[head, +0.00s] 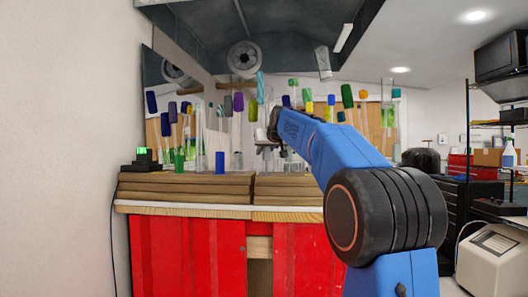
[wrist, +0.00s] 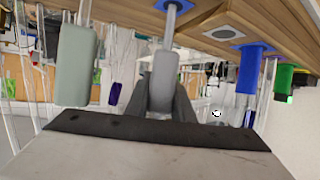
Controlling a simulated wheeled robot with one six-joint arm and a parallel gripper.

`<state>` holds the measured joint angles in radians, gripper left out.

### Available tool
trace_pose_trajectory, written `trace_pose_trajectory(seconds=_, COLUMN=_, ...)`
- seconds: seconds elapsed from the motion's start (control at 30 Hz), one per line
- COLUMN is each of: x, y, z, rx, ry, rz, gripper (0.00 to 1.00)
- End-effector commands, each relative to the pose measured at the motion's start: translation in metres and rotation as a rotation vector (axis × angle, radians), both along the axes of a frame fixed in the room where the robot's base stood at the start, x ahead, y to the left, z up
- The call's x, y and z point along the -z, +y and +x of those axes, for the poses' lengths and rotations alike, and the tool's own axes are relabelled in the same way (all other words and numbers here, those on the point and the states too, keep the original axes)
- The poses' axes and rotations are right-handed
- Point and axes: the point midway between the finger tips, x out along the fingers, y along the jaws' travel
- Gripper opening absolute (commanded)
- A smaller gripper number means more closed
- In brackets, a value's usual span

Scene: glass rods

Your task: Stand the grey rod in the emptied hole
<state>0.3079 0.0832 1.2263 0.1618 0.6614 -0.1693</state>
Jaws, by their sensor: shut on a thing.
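In the wrist view, where the boards appear at the top, my gripper (wrist: 160,108) is shut on the grey block of the grey rod (wrist: 164,78). Its thin shaft runs from the block to a blue collar (wrist: 181,4) on the wooden boards at the frame's edge. I cannot tell whether its end is in the hole or just at it. In the head view my gripper (head: 272,126) is above the boards among the rods; the held rod is hard to make out there.
A pale grey-green rod (wrist: 76,65) stands close to the left in the wrist view. Several tall glass rods crowd the wooden boards (head: 185,187) above a red cabinet (head: 185,245).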

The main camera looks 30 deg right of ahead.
Motion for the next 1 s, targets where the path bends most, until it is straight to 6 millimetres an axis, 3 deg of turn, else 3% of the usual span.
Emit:
trace_pose_trajectory(seconds=0.3, x=0.004, y=0.000, z=0.000, rx=0.000, ry=0.000, rz=0.000, gripper=0.00)
trace_pose_trajectory(seconds=0.33, x=0.004, y=0.000, z=0.000, rx=0.000, ry=0.000, rz=0.000, gripper=0.24)
trace_pose_trajectory(seconds=0.4, x=0.004, y=0.000, z=0.000, rx=0.000, ry=0.000, rz=0.000, gripper=0.41)
trace_pose_trajectory(seconds=0.43, x=0.004, y=0.000, z=0.000, rx=0.000, ry=0.000, rz=0.000, gripper=0.43)
trace_pose_trajectory(seconds=0.77, x=0.003, y=0.000, z=-0.002, rx=0.000, ry=0.000, rz=0.000, gripper=0.43)
trace_pose_trajectory(seconds=1.0, x=-0.009, y=0.006, z=-0.029, rx=0.000, ry=-0.002, rz=0.001, gripper=0.43)
